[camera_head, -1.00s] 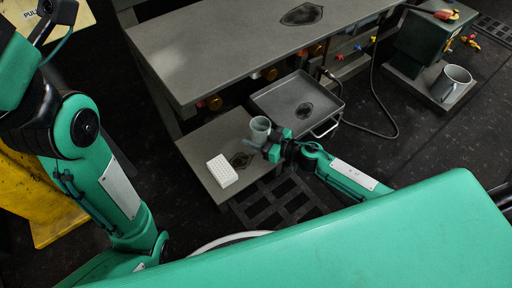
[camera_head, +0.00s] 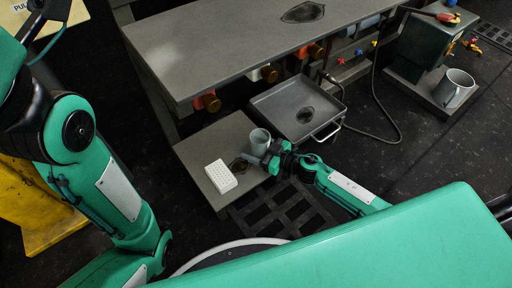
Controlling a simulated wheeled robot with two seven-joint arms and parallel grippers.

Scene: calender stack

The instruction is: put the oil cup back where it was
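The oil cup, a small grey cup (camera_head: 260,140), stands upright over the small low grey table (camera_head: 205,145). My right gripper (camera_head: 256,159) reaches in from the right, with its fingers at the cup's lower front side, and appears shut on it. The fingers partly hide the cup's base, so I cannot tell whether it touches the table. A dark oily stain (camera_head: 238,165) lies on the table just left of the fingers. My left arm stands raised at the left, and its gripper is out of view.
A white perforated block (camera_head: 221,176) sits on the low table left of the cup. A grey tray (camera_head: 275,100) with a dark stain is behind right. The large bench (camera_head: 235,40) overhangs behind. A larger grey mug (camera_head: 454,88) stands at far right.

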